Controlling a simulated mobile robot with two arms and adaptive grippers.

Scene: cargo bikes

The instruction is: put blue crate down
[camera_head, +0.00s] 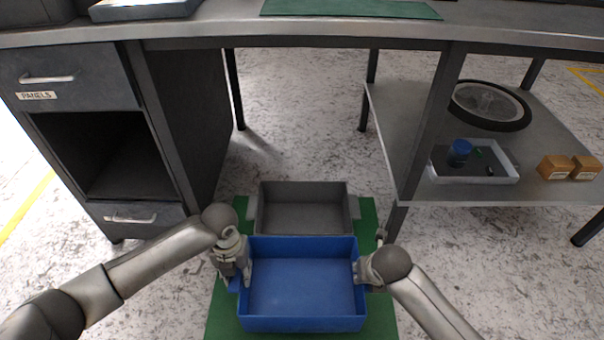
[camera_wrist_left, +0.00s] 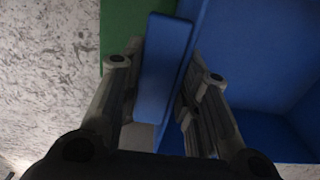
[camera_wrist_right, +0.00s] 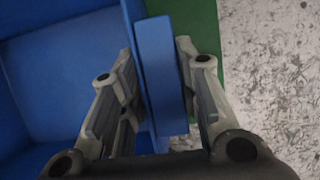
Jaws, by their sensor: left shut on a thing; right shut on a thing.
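The blue crate (camera_head: 301,284) is empty and looks level, in the front middle of the head view. My left gripper (camera_head: 238,268) is shut on its left handle, which shows between the fingers in the left wrist view (camera_wrist_left: 165,70). My right gripper (camera_head: 364,270) is shut on its right handle, which shows between the fingers in the right wrist view (camera_wrist_right: 160,80). The crate is over the front part of a green mat (camera_head: 222,312). I cannot tell whether its underside touches the mat.
A grey crate (camera_head: 303,208) stands on the mat just behind the blue crate. A drawer cabinet (camera_head: 75,80) is at the left. At the right, a low shelf (camera_head: 400,130) holds a wheel (camera_head: 489,104), a tray (camera_head: 474,178) and small boxes (camera_head: 556,167).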

